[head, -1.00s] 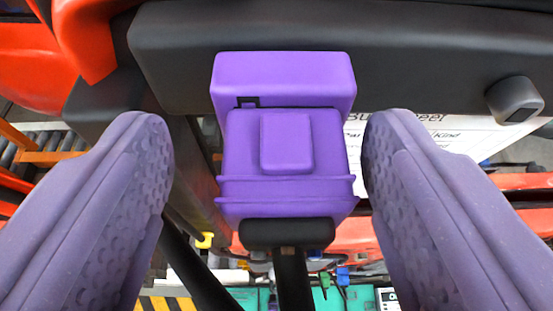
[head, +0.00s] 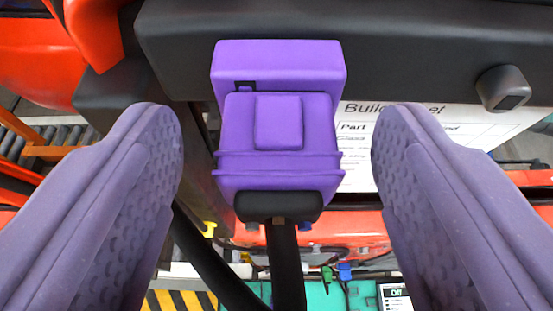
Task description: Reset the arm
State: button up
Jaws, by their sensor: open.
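My gripper (head: 279,190) shows as two purple-grey fingers with dimpled inner pads, one at each side of the head view. The fingers are open and wide apart. Between them is a purple block-like part (head: 277,150) with a raised pad on its face. It sits against a dark bar, and a black cable (head: 286,262) runs down from its black lower end. Clear gaps show between the part and both fingers in the picture. I cannot tell how far it is from them in depth.
A dark grey bar (head: 400,50) crosses the top, with a grey knob (head: 503,88) at right. A white printed sheet (head: 440,125) is behind the right finger. Red-orange parts (head: 30,65) are at upper left, a roller conveyor (head: 50,145) below them. Yellow-black stripes (head: 180,300) show at the bottom.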

jog(key=b+v, duration=0.1)
jog(key=v, duration=0.6)
jog(key=w+d+f+b, duration=0.2)
jog(key=d+f+b, duration=0.2)
jog(key=f+b, duration=1)
jog(key=w+d+f+t+b, duration=0.1)
jog(key=d+f+b, duration=0.3)
jog(key=f+b, duration=1)
jog(key=w+d+f+t+b, duration=0.1)
jog(key=w+d+f+b, duration=0.2)
jog(key=f+b, duration=1.1)
notch_tip(320, 180, down, 2)
jog(key=shift+d+f, duration=0.1)
jog(key=shift+d, duration=0.95)
jog(key=shift+c, duration=0.7)
jog(key=shift+r, duration=0.25)
